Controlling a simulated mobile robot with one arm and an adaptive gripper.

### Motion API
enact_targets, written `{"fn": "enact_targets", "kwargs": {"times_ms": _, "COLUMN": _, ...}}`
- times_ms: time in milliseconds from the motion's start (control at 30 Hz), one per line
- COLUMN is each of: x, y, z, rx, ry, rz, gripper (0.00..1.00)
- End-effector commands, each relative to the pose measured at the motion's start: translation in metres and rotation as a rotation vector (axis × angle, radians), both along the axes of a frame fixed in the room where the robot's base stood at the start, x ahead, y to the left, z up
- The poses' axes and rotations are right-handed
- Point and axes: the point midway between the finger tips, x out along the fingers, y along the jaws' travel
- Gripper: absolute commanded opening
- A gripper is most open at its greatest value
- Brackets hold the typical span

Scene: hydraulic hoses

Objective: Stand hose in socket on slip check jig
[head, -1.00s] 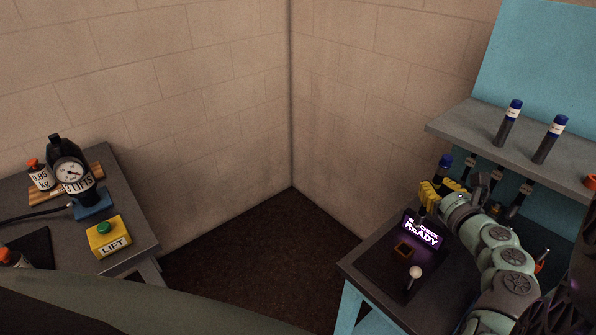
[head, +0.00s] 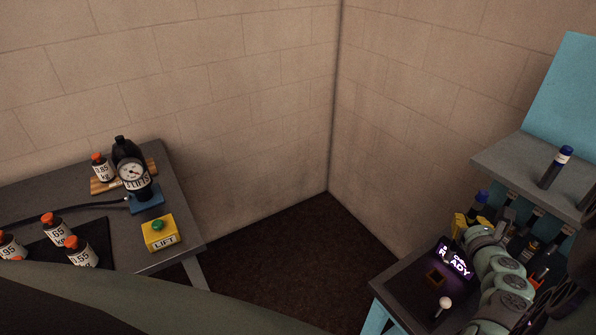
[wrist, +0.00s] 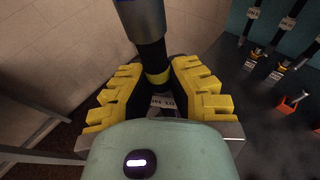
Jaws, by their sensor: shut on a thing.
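My gripper (wrist: 157,85) has its yellow jaws closed around a black hose (wrist: 152,52) with a yellow band and a grey-blue upper end in the wrist view. In the head view, the hose's blue cap (head: 481,197) rises above the yellow jaws (head: 460,226), behind the jig's sign. The slip check jig has a purple-lit sign (head: 455,259) partly reading READY, and a small square socket (head: 435,278) in front of it. My arm covers part of the jig's right side. The held hose's lower end is hidden.
A white-knobbed lever (head: 444,303) stands in front of the socket. The left table (head: 188,207) holds a gauge pump (head: 131,172), weights and a yellow LIFT box (head: 160,235). Floor between tables is clear.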

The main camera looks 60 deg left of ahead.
Motion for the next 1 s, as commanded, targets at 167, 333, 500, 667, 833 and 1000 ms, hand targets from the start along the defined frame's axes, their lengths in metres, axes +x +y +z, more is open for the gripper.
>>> {"fn": "enact_targets", "kwargs": {"times_ms": 167, "x": 0.001, "y": -0.001, "z": -0.017, "rx": 0.001, "ry": -0.002, "rz": -0.004, "gripper": 0.00}}
{"fn": "enact_targets", "kwargs": {"times_ms": 333, "x": 0.001, "y": -0.001, "z": -0.033, "rx": 0.003, "ry": -0.003, "rz": -0.004, "gripper": 0.00}}
{"fn": "enact_targets", "kwargs": {"times_ms": 500, "x": 0.001, "y": -0.001, "z": -0.046, "rx": 0.002, "ry": -0.003, "rz": -0.005, "gripper": 0.00}}
{"fn": "enact_targets", "kwargs": {"times_ms": 667, "x": 0.001, "y": -0.001, "z": -0.054, "rx": 0.001, "ry": -0.004, "rz": -0.004, "gripper": 0.00}}
{"fn": "enact_targets", "kwargs": {"times_ms": 833, "x": 0.001, "y": -0.001, "z": -0.056, "rx": 0.001, "ry": -0.005, "rz": -0.003, "gripper": 0.00}}
{"fn": "enact_targets", "kwargs": {"times_ms": 1000, "x": 0.001, "y": -0.001, "z": -0.056, "rx": 0.001, "ry": -0.004, "rz": -0.004, "gripper": 0.00}}
